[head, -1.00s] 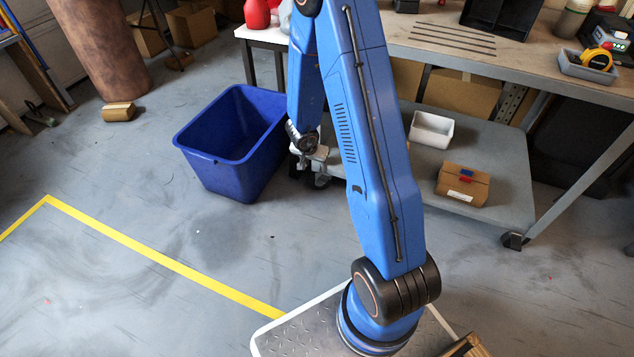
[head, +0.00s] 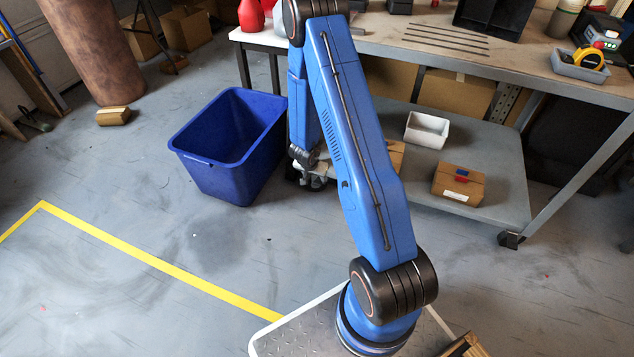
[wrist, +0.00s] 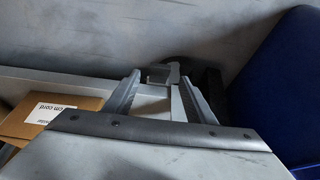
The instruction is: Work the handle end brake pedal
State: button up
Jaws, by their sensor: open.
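My gripper (wrist: 160,78) is open in the wrist view, with its two fingers spread and pointing toward the floor. A small light grey piece (wrist: 160,73), which looks like the brake pedal of a caster, shows between and just past the fingertips. A dark round wheel shape (wrist: 182,66) is beside it. I cannot tell whether the fingers touch the pedal. In the head view my gripper (head: 312,176) is low at the left end of the grey workbench cart (head: 470,185), partly behind my arm. The pedal cannot be made out there.
A blue bin (head: 225,150) stands close to the left of my gripper and fills the right side of the wrist view. The lower shelf holds a white tray (head: 427,129) and cardboard boxes (head: 458,186). Another caster (head: 511,239) is at the near right corner.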

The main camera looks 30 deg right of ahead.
aim_at(318, 182)
jog(key=shift+x, duration=2.5)
grip_shut()
jog(key=shift+s+a+f+t+h, duration=0.15)
jog(key=shift+f+t+h, duration=0.4)
jog(key=shift+h, duration=0.1)
jog(key=shift+s+a+f+t+h, duration=0.15)
jog(key=shift+f+t+h, duration=0.4)
jog(key=shift+h, duration=0.15)
jog(key=shift+s+a+f+t+h, duration=0.15)
jog(key=shift+f+t+h, duration=0.4)
jog(key=shift+h, duration=0.1)
grip_release()
jog(key=shift+a, duration=0.1)
